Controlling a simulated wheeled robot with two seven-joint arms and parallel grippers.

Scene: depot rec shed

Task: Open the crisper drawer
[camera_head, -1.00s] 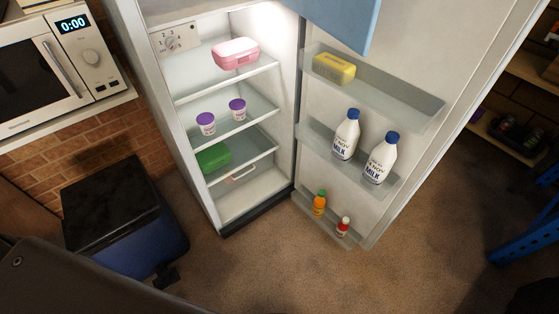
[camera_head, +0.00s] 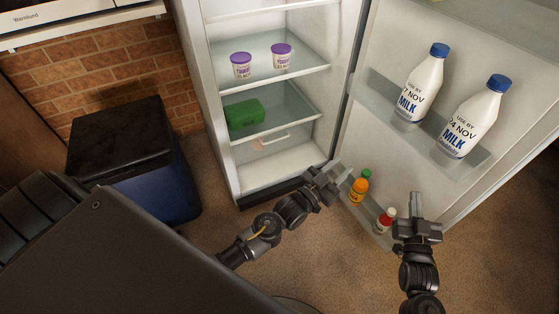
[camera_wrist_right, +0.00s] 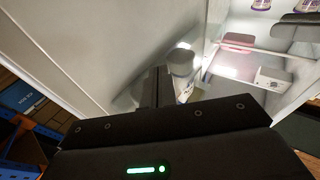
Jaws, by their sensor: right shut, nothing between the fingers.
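The crisper drawer (camera_head: 288,152) is a clear drawer under the lowest glass shelf of the open fridge. Its white bar handle (camera_head: 288,136) faces front, and the drawer looks shut. My left gripper (camera_head: 342,168) is in front of the fridge's lower right corner, right of and below the handle, apart from it. I cannot make out whether its fingers are parted. My right gripper (camera_head: 416,200) is shut and empty, by the lower part of the fridge door. Its fingers also show in the right wrist view (camera_wrist_right: 160,80), with nothing held.
The open door holds two milk bottles (camera_head: 419,88), an orange bottle (camera_head: 358,189) and a red-and-white bottle (camera_head: 385,221). Two purple-lidded tubs (camera_head: 241,67) and a green box (camera_head: 245,114) sit on shelves above the drawer. A dark-lidded blue bin (camera_head: 165,190) stands left.

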